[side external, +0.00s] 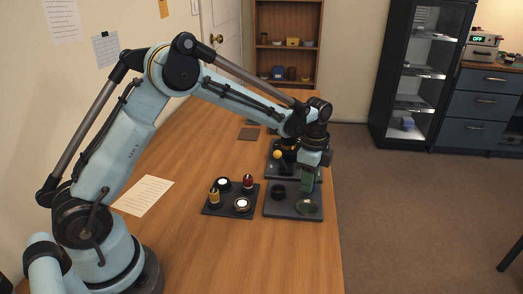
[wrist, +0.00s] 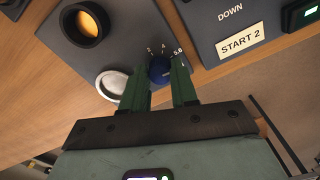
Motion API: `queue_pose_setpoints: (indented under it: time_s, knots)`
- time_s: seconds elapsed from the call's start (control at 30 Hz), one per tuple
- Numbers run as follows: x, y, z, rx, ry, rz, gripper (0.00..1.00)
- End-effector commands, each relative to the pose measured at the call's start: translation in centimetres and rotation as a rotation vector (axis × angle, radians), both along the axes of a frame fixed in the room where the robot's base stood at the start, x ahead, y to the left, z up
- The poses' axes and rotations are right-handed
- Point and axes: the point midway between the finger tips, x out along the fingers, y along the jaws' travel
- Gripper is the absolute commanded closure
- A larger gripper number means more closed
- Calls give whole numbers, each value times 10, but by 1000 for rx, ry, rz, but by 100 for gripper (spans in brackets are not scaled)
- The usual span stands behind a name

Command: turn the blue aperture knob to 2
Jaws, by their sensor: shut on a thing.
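The blue aperture knob (wrist: 159,69) sits on a grey panel (wrist: 136,32) in the wrist view. Small white marks are printed around its far side, with 2 at the left and 5.6 at the right. My gripper (wrist: 160,76) has its green fingers on either side of the knob and is shut on it. I cannot make out where the knob points. In the side view my gripper (side external: 309,181) reaches down over the dark boards near the table's right edge, and the knob is hidden there.
A black ring with an orange inside (wrist: 83,24) and a silver disc (wrist: 113,84) are left of the knob. A panel labelled START 2 (wrist: 241,40) is at right. A dark tray (side external: 211,211) with several small parts stands left of the boards. A paper sheet (side external: 143,195) lies on the table.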

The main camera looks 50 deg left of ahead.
Motion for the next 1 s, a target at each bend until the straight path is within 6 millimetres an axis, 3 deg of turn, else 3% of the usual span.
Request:
queue_pose_setpoints:
  time_s: [0.37, 1.0]
  knots:
    - [0, 0, 0, 0, 0, 124, 100]
    - [0, -1, 1, 0, 0, 705, 100]
